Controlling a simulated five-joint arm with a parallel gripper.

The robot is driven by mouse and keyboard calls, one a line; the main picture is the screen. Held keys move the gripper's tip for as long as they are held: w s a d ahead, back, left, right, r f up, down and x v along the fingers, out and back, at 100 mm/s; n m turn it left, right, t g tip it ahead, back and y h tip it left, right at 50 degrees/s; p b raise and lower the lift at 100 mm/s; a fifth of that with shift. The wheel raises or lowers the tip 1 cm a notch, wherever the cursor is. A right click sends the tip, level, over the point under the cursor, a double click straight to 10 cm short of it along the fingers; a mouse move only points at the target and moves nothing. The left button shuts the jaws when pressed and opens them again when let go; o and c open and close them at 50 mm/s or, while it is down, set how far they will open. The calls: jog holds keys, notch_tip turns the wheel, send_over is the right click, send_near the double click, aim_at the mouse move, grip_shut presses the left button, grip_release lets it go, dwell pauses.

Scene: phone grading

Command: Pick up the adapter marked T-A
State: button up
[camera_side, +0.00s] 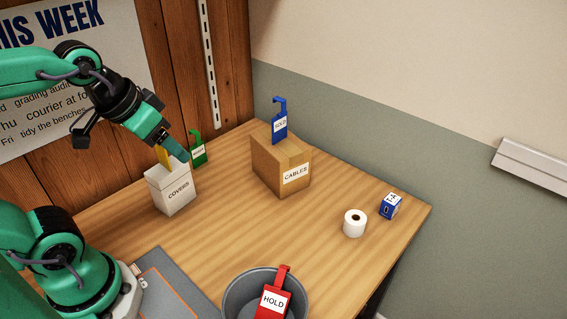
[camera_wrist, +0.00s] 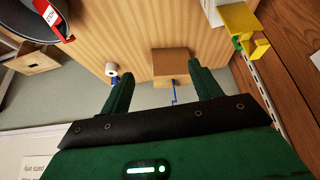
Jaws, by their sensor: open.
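A small blue and white block (camera_side: 390,206) stands near the table's right edge in the side view, behind the white roll; its marking is too small to read surely, and it looks like the adapter. In the wrist view a bit of its blue (camera_wrist: 115,79) shows beside the roll. My gripper (camera_side: 178,153) is high at the left, over the white COVERS box, far from the block. In the wrist view my gripper (camera_wrist: 160,80) has its two green fingers wide apart with nothing between them.
A white roll (camera_side: 355,223) stands just in front of the block. The cardboard CABLES box (camera_side: 282,165) with a blue tag (camera_side: 279,122) is mid-table. The COVERS box (camera_side: 171,190), a green tag (camera_side: 198,149) and a grey bin (camera_side: 234,296) with a red HOLD tag (camera_side: 273,300) stand around.

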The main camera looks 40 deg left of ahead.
jog(key=w+d+r, duration=0.2)
jog(key=w, duration=0.4)
jog(key=w+d+r, duration=0.2)
jog(key=w, duration=0.3)
jog(key=n+g+h, duration=0.1)
jog(key=n+g, duration=0.1)
jog(key=g, duration=0.1)
send_over(392, 199)
jog(key=s+a, duration=0.2)
jog(key=s+x, duration=0.1)
jog(key=x, duration=0.5)
jog(key=s+x, duration=0.1)
jog(key=x, duration=0.6)
jog(key=s+a+f+x, duration=0.1)
jog(key=s+x, duration=0.1)
jog(key=x, duration=0.4)
jog(key=shift+w+f, duration=0.1)
jog(key=shift+f, duration=0.15)
jog(key=shift+w+d+f, duration=0.1)
jog(key=shift+d+f, duration=0.1)
jog(key=shift+f, duration=0.1)
jog(key=shift+f, duration=0.1)
jog(key=shift+x, duration=1.15)
jog(key=shift+f, duration=0.15)
jog(key=shift+x, duration=2.5)
